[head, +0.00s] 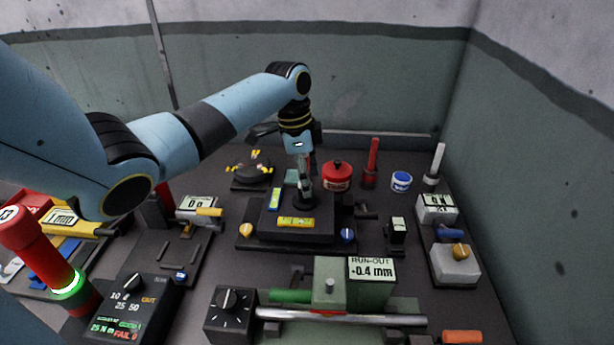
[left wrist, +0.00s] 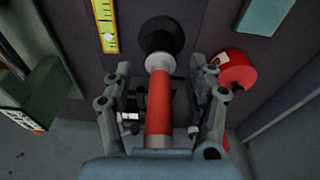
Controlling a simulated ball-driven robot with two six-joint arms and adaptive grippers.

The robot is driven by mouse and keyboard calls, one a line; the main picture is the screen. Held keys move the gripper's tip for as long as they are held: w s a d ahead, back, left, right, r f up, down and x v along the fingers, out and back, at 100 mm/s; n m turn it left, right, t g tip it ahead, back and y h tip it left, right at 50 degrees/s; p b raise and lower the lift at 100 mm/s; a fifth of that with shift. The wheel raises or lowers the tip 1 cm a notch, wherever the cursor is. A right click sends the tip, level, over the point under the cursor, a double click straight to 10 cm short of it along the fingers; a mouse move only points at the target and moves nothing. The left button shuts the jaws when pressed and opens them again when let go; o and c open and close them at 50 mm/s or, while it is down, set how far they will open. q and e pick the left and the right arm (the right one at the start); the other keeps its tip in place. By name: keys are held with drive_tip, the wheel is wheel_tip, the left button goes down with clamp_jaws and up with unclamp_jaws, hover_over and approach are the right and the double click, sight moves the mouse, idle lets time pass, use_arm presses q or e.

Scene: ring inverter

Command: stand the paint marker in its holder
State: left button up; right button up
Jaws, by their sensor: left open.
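The paint marker appears to be the red cylinder (left wrist: 159,108) with a pale grey collar in the left wrist view. It lies between the two fingers of my left gripper (left wrist: 160,72), which is open with gaps on both sides. Its far end meets a black round piece (left wrist: 162,32), which looks like the holder; I cannot tell how deep it sits. In the head view my left gripper (head: 304,184) points down over a dark round base (head: 303,201) on a black block. My right gripper is not in view.
A red pot (head: 337,176) stands close right of my gripper. Upright red (head: 373,158) and white (head: 437,160) cylinders and a blue-white tub (head: 401,181) stand further right. A run-out gauge (head: 345,285) is in front. The bench is crowded; walls close the back and right.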

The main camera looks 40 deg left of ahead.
use_arm(q)
drive_tip(key=shift+r, duration=0.1)
wheel_tip(320, 180, up, 12)
drive_tip(key=s+a, duration=0.1)
drive_tip(key=shift+a, duration=0.25)
drive_tip(key=shift+s+f, duration=0.1)
drive_tip(key=shift+f, duration=0.1)
